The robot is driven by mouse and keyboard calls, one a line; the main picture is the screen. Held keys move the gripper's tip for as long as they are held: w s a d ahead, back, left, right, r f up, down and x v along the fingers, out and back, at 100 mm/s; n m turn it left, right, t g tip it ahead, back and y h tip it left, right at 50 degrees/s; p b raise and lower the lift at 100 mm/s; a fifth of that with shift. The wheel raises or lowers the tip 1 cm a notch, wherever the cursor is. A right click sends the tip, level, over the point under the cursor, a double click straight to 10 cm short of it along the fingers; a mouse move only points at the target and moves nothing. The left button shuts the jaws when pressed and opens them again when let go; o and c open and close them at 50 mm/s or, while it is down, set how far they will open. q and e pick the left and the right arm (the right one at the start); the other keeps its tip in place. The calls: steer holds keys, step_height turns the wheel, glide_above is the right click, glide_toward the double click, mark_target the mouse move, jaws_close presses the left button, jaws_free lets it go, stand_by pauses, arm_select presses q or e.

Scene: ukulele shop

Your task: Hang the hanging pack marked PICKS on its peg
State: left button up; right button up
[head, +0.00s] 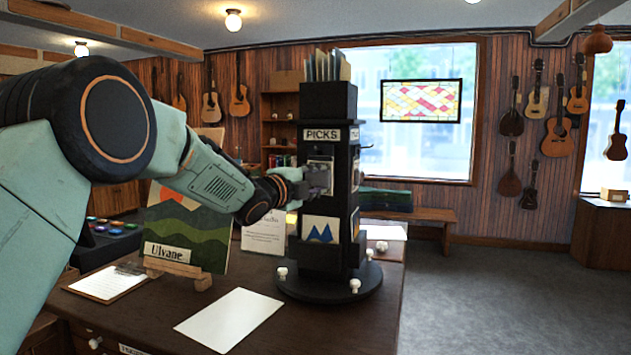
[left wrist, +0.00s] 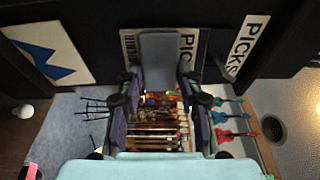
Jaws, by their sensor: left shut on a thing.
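The pack marked PICKS (head: 320,160) is a pale, flat pack at the upper front of the black display stand (head: 329,104). It also shows in the left wrist view (left wrist: 130,44), with part of its lettering visible and its middle covered by my gripper. My left gripper (head: 318,179) is shut on the pack and holds it against or just in front of the stand's face. A white PICKS sign (head: 323,135) is on the stand just above the pack; it also shows in the wrist view (left wrist: 246,46). The peg is hidden. My right gripper is not in view.
White knobs (head: 355,285) surround the stand's round base.

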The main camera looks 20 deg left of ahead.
arm_select(q)
steer(key=o, duration=1.1)
steer(key=shift+c, duration=0.2)
steer(key=v, duration=1.2)
steer(key=shift+f, duration=0.1)
